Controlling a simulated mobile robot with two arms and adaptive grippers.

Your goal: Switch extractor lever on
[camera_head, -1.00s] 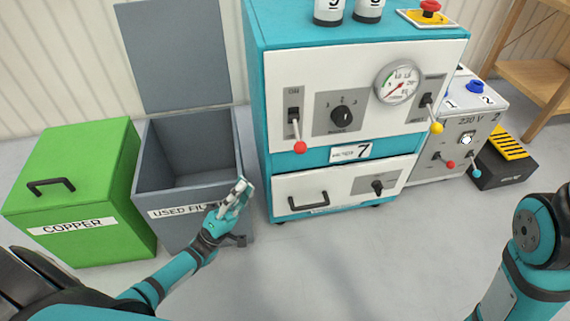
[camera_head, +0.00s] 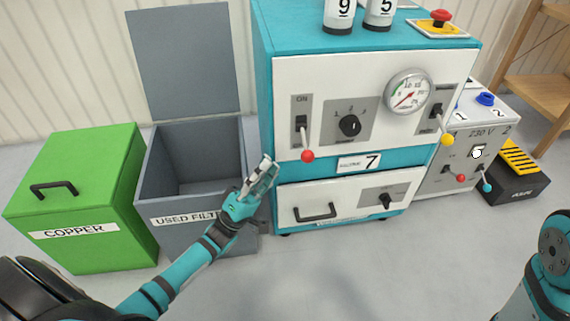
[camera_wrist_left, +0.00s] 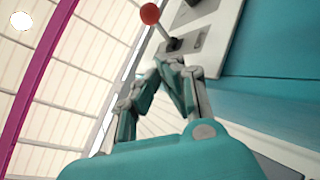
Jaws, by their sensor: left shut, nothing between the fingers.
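The teal extractor cabinet (camera_head: 262,90) has a white front panel. A lever with a red ball (camera_head: 307,156) sits at the panel's left under the label "ON", its ball hanging down. The red ball also shows in the left wrist view (camera_wrist_left: 150,13), beyond the fingertips. A second lever with a yellow ball (camera_head: 447,139) is at the panel's right. My left gripper (camera_head: 268,170) is shut and empty, below and left of the red ball and apart from it. In the left wrist view my left gripper (camera_wrist_left: 168,62) has its fingertips together. My right gripper is out of view.
An open grey bin (camera_head: 195,235) labelled "USED FILT..." stands left of the cabinet, close to my left arm. A green "COPPER" box (camera_head: 75,240) is farther left. A dial (camera_head: 349,125), gauge (camera_head: 408,92) and drawer handle (camera_head: 315,213) are on the cabinet. A 230 V box (camera_head: 440,176) stands right.

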